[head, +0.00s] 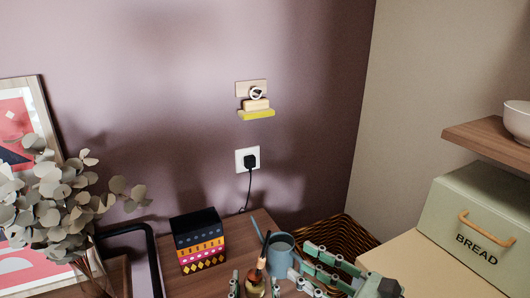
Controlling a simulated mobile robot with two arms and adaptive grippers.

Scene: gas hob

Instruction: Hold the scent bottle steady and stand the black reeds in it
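The scent bottle (255,289) is a small amber bottle at the bottom edge of the head view, on the wooden surface. Its lower part is cut off by the picture edge. A copper-coloured collar (261,264) shows above it, and the dark, thin black reeds (266,244) rise from there, close together and leaning slightly right. My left gripper (255,287) has one finger on each side of the bottle, with narrow gaps visible. My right gripper (308,267) comes in from the right, fingers apart and seemingly empty, right of the bottle.
A blue-grey mug (280,260) stands just behind the bottle, close to both grippers. A patterned box stack (199,241) stands left, a wicker basket (348,236) behind right. A green bread bin (480,225) is right.

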